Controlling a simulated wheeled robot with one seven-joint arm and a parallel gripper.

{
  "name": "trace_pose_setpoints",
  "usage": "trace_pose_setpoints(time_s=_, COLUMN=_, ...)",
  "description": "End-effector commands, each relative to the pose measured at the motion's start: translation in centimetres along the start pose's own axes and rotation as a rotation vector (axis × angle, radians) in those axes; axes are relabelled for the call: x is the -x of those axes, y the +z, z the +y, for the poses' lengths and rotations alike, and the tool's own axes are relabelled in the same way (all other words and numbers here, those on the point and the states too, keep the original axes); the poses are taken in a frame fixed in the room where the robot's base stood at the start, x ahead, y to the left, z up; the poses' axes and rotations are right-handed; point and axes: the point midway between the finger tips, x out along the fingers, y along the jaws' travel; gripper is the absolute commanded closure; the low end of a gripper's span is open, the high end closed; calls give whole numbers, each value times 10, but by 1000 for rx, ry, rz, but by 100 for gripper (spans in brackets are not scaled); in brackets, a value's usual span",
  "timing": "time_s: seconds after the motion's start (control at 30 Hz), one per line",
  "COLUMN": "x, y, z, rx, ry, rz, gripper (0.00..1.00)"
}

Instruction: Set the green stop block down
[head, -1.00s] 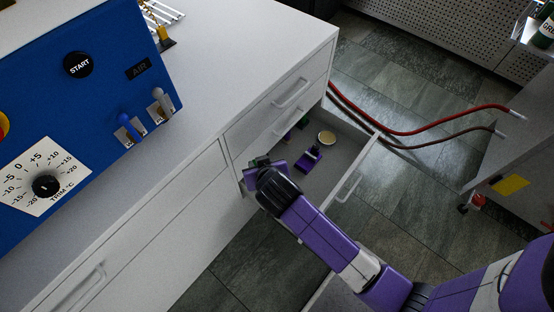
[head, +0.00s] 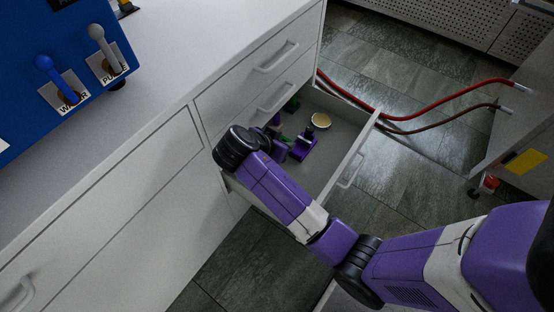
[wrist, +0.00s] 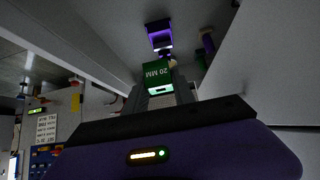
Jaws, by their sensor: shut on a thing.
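The green stop block (wrist: 157,75), marked "20 MM", is between the fingertips of my gripper (wrist: 160,92) in the wrist view. The gripper is shut on it. In the head view my gripper (head: 279,145) is over the left part of the open drawer (head: 345,140), partly hidden by my own wrist. A small patch of green shows by it, and the block is hard to make out there. Whether the block touches the drawer floor I cannot tell.
In the drawer, a purple block (head: 303,146) lies just right of my gripper. A round cream-topped thing (head: 321,120) and a dark green thing (head: 291,104) are farther back. Free floor shows at the drawer's right. The cabinet top (head: 190,60) is above left.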

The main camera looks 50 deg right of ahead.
Motion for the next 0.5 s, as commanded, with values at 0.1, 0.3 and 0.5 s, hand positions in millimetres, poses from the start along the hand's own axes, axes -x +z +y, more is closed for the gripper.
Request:
trace_pose_setpoints(time_s=0.1, x=-24, y=25, z=1, rx=4, ry=2, rz=-1, gripper=100)
trace_pose_setpoints(time_s=0.3, x=-59, y=60, z=1, rx=4, ry=1, rz=-2, gripper=100)
trace_pose_setpoints(time_s=0.5, x=-86, y=87, z=0, rx=4, ry=-1, rz=-1, gripper=100)
